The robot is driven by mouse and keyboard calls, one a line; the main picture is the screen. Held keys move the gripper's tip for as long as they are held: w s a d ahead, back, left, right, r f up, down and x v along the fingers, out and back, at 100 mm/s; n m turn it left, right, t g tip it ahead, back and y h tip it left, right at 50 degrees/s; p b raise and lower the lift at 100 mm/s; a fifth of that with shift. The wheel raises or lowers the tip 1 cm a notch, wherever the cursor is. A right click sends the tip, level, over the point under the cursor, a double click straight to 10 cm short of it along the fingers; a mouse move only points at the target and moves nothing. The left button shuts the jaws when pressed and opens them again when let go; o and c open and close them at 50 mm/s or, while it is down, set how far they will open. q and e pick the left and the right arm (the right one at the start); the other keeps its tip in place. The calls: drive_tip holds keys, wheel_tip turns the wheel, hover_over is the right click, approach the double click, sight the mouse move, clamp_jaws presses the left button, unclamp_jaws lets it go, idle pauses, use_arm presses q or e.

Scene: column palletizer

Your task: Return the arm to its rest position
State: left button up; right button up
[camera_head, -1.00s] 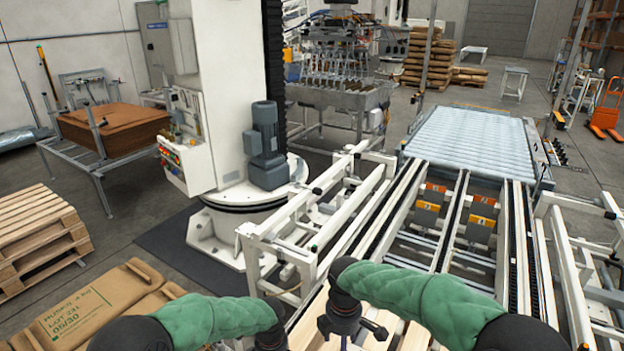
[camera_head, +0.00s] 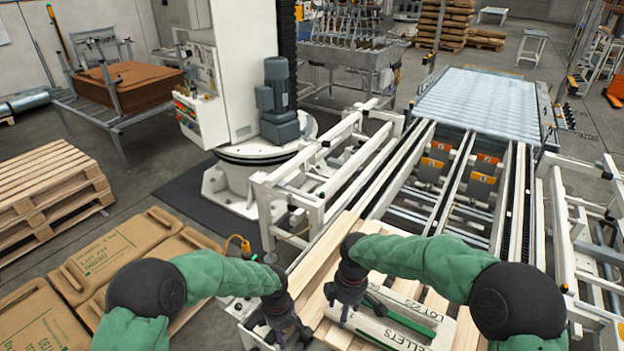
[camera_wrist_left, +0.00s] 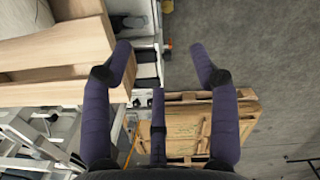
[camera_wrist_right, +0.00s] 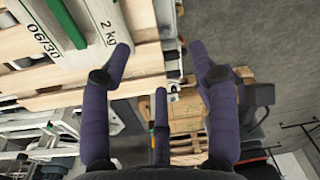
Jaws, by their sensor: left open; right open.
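My left arm comes in from the left in a green sleeve. Its gripper (camera_head: 288,334) hangs fingers-down beside the left edge of a wooden pallet (camera_head: 322,262). In the left wrist view its dark fingers (camera_wrist_left: 161,50) are spread with nothing between them. The right arm partly hides the sack.
Brown sacks (camera_head: 112,250) lie at the lower left, near a stack of empty pallets (camera_head: 45,190). A white column machine (camera_head: 232,75) stands behind them. A conveyor with rollers (camera_head: 478,105) runs to the back. White rails (camera_head: 575,265) flank it on the right.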

drive_tip(key=s+f+m+y, duration=0.1)
drive_tip(key=s+f+m, duration=0.3)
drive_tip(key=f, duration=0.4)
drive_tip(key=s+f+m+y, duration=0.2)
drive_tip(key=s+f+m, duration=0.2)
drive_tip(key=f, duration=0.4)
use_arm(q)
drive_tip(key=s+a+f+m+h, duration=0.1)
drive_tip(key=s+f+m, duration=0.5)
drive_tip(key=s, duration=0.3)
drive_tip(key=s+a+f+m+h, duration=0.1)
drive_tip(key=s+f+m+h, duration=0.1)
drive_tip(key=s+f+m, duration=0.5)
drive_tip(key=s, duration=0.3)
drive_tip(key=shift+a+f+t, duration=0.15)
drive_tip(key=shift+f+t, duration=0.05)
drive_tip(key=shift+t, duration=0.2)
use_arm(e)
drive_tip(key=s+d+f+m, duration=0.1)
drive_tip(key=s+f+m, duration=0.6)
drive_tip(key=s+m, duration=0.3)
drive_tip(key=shift+s+d+f+t, duration=0.3)
drive_tip(key=shift+s+f, duration=0.1)
drive_tip(key=shift+s, duration=0.65)
